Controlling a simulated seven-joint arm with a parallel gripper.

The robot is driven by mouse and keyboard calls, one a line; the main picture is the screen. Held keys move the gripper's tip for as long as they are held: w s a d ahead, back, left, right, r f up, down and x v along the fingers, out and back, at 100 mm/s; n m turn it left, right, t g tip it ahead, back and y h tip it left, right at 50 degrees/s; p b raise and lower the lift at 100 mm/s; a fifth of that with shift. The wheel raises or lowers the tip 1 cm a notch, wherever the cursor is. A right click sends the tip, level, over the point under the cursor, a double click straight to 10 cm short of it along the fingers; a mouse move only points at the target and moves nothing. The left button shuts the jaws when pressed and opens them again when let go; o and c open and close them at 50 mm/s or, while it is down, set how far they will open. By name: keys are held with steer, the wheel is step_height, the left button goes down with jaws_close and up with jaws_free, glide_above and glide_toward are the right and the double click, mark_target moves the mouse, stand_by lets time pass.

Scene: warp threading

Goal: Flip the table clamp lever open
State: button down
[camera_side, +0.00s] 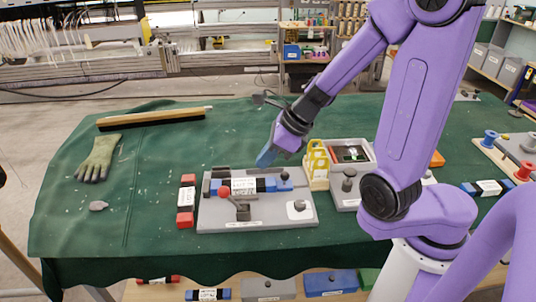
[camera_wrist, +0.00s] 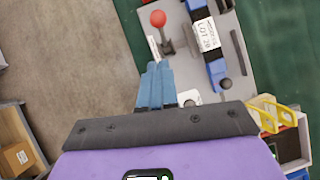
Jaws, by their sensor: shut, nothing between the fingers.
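The clamp lever (camera_side: 233,202) has a red ball knob (camera_side: 224,192) on a dark arm and sits on a grey base plate (camera_side: 262,221) on the green-covered table. In the side view the lever slants up to the left from its pivot. In the wrist view the red knob (camera_wrist: 158,18) is near the top, ahead of my fingertips. A blue and black bar with a white label (camera_side: 244,187) lies along the plate behind the lever. My gripper (camera_side: 265,160) has blue fingers, shut and empty, above and behind the plate. The fingers (camera_wrist: 156,70) are apart from the lever.
Yellow holders (camera_side: 318,160) and an open tray (camera_side: 352,152) stand right of the plate. A brush (camera_side: 153,119) and a glove (camera_side: 98,158) lie farther left, with clear cloth between.

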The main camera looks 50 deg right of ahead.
steer(key=shift+s+d+r, duration=0.1)
steer(key=shift+s+r, duration=0.05)
steer(key=shift+r, duration=0.15)
steer(key=s+a+n+g+y, duration=0.1)
steer(key=s+a+n+g, duration=0.3)
steer(key=n, duration=1.4)
steer(key=s+d+r+n+h, duration=0.1)
steer(key=s+d+n+h, duration=0.1)
steer(key=s+n, duration=0.6)
steer(key=s+d+n+g+h, duration=0.1)
steer(key=s+d+n, duration=0.4)
steer(key=n, duration=1)
steer(key=s, duration=0.3)
steer(key=shift+d+r+n+h, duration=0.2)
steer(key=shift+r+n+h, duration=0.1)
steer(key=shift+r+h, duration=0.1)
steer(key=c, duration=1.8)
jaws_free()
